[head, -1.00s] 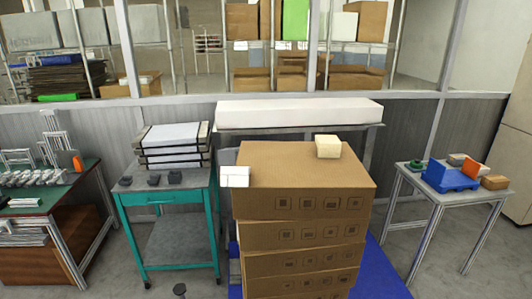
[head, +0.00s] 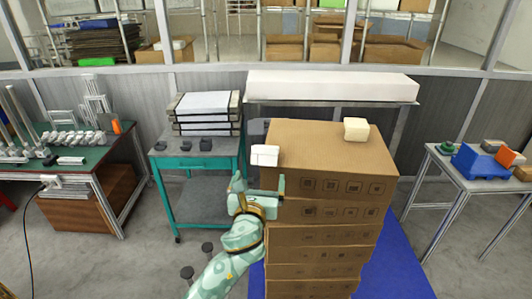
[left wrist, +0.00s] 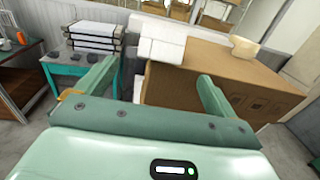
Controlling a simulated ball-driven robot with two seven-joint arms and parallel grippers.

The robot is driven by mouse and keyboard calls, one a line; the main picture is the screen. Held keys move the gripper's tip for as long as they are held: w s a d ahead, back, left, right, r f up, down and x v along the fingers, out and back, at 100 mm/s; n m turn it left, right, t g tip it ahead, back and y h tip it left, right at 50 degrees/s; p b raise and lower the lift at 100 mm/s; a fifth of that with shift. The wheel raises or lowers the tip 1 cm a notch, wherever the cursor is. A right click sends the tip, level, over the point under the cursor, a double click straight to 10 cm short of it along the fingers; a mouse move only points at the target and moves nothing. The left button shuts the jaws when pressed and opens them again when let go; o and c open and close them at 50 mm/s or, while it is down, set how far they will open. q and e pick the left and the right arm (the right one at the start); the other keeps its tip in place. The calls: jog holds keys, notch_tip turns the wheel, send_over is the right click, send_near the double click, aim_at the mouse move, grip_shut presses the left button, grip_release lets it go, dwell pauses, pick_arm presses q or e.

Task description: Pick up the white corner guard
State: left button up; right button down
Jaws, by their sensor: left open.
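The white corner guard (head: 265,155) sits at the near left top corner of the stacked cardboard boxes (head: 325,150). It also shows in the left wrist view (left wrist: 162,43), beyond the space between my fingers. My left gripper (head: 260,184) is open and empty, in front of the stack's left side and a little below the guard in the head view, apart from it. The gripper's two fingers (left wrist: 155,77) spread wide in the left wrist view. A cream block (head: 356,129) lies on top of the box, toward the back right. My right gripper is not in view.
A teal cart (head: 195,162) with a stack of trays (head: 206,112) stands left of the boxes. A long white box (head: 332,86) lies on a rack behind them. A small table with a blue bin (head: 482,162) stands at right. Grey floor is open between.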

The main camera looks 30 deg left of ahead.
aim_at(263, 163)
pick_arm(q)
jog(key=x, duration=0.6)
jog(key=shift+w+a, duration=0.1)
jog(key=shift+w, duration=0.25)
jog(key=x, duration=0.5)
jog(key=shift+w+r, duration=0.2)
jog(key=shift+w, duration=0.15)
jog(key=shift+s+r, duration=0.1)
jog(key=shift+s, duration=0.05)
jog(key=c, duration=1.1)
jog(key=shift+c, duration=0.2)
